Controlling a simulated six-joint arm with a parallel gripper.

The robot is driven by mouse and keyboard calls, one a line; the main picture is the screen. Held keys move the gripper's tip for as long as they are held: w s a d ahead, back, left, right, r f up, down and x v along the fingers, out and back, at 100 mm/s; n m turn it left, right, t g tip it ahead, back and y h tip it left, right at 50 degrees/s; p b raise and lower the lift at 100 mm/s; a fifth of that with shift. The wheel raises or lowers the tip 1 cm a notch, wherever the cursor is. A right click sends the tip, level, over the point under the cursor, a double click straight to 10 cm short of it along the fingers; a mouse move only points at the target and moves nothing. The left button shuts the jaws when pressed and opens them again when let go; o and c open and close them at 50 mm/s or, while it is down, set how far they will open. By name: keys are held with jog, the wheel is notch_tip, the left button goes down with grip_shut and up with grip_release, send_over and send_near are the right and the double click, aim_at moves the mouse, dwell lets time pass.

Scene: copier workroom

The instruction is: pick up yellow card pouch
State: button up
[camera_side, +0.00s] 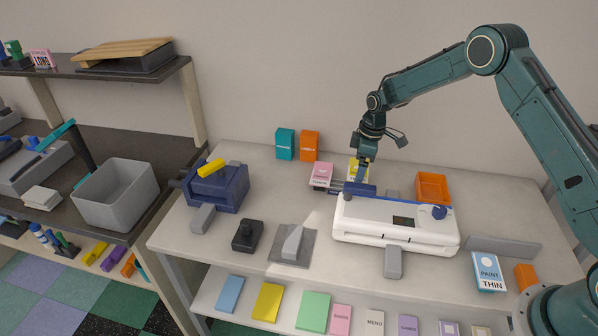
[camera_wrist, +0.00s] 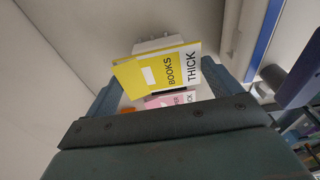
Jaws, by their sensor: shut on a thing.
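The yellow card pouch (camera_side: 353,176) is at the back of the table, behind the white laminator-like machine, partly hidden by my gripper. In the wrist view the yellow card pouch (camera_wrist: 155,72) sits between my fingers, its face reading BOOKS and a white edge label reading THICK. My gripper (camera_side: 361,166) points down at the pouch and is shut on it. In the wrist view my gripper (camera_wrist: 165,88) has one finger on each side of the pouch. I cannot tell whether the pouch touches the table.
Teal (camera_side: 285,144) and orange (camera_side: 309,146) pouches stand farther left by the wall. The white machine (camera_side: 395,222) is in front, and an orange tray (camera_side: 433,188) is to the right.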

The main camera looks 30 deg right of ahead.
notch_tip(320, 180, up, 17)
jog(key=shift+r, duration=0.2)
dwell(0.6)
